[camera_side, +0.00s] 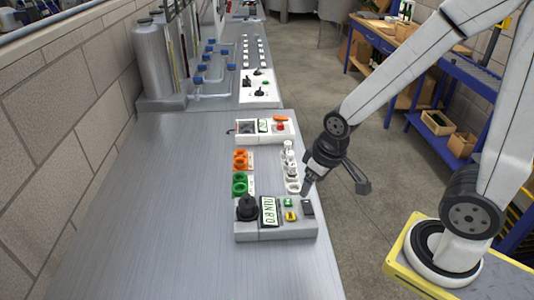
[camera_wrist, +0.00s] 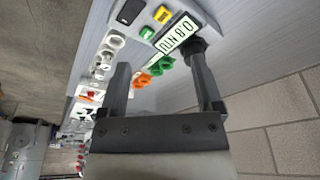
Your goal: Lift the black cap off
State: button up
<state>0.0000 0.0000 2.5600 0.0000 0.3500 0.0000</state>
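The black cap (camera_side: 247,207) is a round, dark knob-like piece on the left of a grey meter (camera_side: 275,235) whose display reads 0.8 NTU. In the wrist view the cap (camera_wrist: 190,50) is a dark shape at the end of the display, partly hidden by the right finger. My gripper (camera_side: 335,187) is open and empty, to the right of the cap and near the meter's right end. In the wrist view its two fingers (camera_wrist: 160,65) are wide apart, with nothing between them in their grip.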

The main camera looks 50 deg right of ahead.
jog(key=shift+o, duration=0.5)
jog(key=m+g, duration=0.2)
jog(key=m, duration=1.4)
send_over(246, 197)
jog(key=s, duration=0.1)
jog(key=f, duration=0.4)
jog(key=shift+d, duration=0.4)
jog(key=shift+w+a+f+m+g, duration=0.3)
jog(key=shift+w+a+f+m, duration=0.2)
jog(key=shift+m, duration=0.2)
jog(key=shift+d, duration=0.1)
jog(key=shift+f, duration=0.1)
